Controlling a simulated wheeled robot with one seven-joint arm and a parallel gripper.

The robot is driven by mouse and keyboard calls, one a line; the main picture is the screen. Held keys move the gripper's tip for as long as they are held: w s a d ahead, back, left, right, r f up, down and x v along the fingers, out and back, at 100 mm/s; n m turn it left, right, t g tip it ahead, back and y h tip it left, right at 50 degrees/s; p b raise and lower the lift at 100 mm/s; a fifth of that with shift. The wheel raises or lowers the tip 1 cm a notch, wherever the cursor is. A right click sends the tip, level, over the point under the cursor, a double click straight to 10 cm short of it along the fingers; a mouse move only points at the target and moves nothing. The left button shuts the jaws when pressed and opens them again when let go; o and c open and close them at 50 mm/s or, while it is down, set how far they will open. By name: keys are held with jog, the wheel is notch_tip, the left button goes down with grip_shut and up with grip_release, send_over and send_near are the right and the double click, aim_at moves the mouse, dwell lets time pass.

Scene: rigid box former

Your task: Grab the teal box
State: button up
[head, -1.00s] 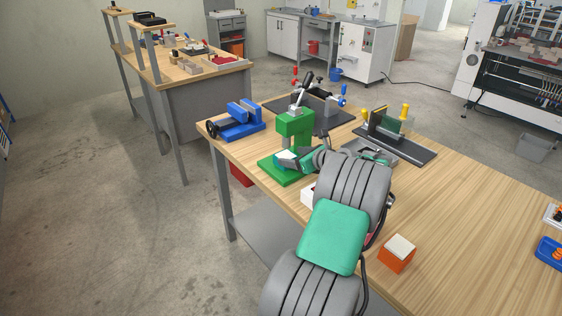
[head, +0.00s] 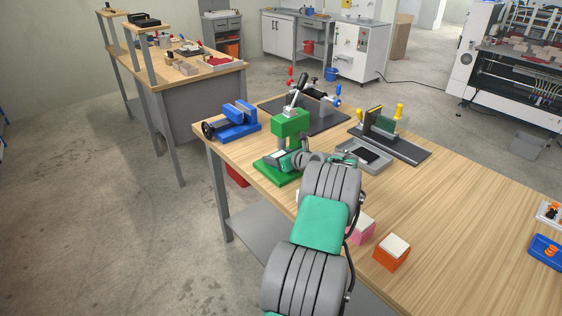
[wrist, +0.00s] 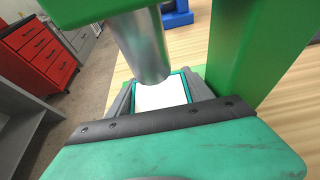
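The teal box (wrist: 161,94), with a white top and a teal rim, sits under the metal ram (wrist: 146,48) of the green press (head: 291,126). In the wrist view my gripper (wrist: 160,96) has a grey finger on each side of the box. The fingers look open around it; whether they touch its sides cannot be told. In the head view my gripper (head: 279,159) is low at the press base, and my arm hides most of the box. The box's near side is hidden behind my gripper body in the wrist view.
The press column stands close on the right in the wrist view. A blue vise (head: 235,122) is left of the press. A pink box (head: 361,229) and an orange box (head: 391,254) lie beside my arm. A grey tray (head: 376,168) is right of the press. The right tabletop is mostly clear.

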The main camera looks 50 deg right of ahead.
grip_shut()
dwell(0.4)
jog(key=shift+r, duration=0.15)
